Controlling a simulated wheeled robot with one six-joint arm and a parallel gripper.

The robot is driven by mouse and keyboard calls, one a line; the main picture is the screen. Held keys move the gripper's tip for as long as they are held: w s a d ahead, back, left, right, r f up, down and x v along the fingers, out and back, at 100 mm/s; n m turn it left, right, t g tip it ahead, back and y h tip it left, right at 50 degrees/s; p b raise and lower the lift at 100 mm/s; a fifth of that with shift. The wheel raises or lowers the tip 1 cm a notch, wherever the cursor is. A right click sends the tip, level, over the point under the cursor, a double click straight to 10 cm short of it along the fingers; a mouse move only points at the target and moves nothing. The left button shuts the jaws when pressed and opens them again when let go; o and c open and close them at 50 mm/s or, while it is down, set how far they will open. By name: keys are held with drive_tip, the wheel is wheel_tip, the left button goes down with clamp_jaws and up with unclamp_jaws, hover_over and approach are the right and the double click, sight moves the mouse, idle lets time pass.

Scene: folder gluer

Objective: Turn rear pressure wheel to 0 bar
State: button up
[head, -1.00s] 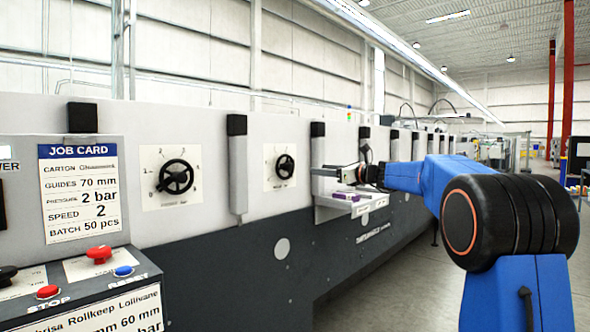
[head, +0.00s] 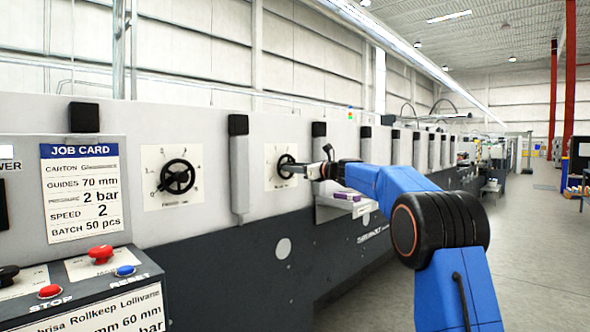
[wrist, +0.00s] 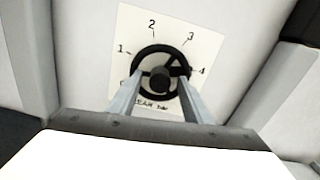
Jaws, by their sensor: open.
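The rear pressure wheel is a black handwheel (wrist: 160,72) on a white dial plate marked 1 to 4, with a partly hidden label ending in "bar". In the wrist view its thick spoke points right, near the 4. The same wheel (head: 284,166) shows in the head view on the machine's side panel. My gripper (wrist: 157,93) is open, its two fingers reaching toward the lower part of the wheel, one on each side. Contact with the rim cannot be told. In the head view my gripper (head: 300,168) is right at the wheel's right side.
A second black handwheel (head: 177,177) sits on its own dial to the left. The job card (head: 80,192) reads pressure 2 bar. A control panel with red buttons (head: 101,254) stands at lower left. A small shelf with purple cartons (head: 345,196) lies below my arm.

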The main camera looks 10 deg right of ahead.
drive_tip(key=shift+w, duration=0.1)
drive_tip(key=c, duration=1.1)
drive_tip(key=shift+o, duration=0.2)
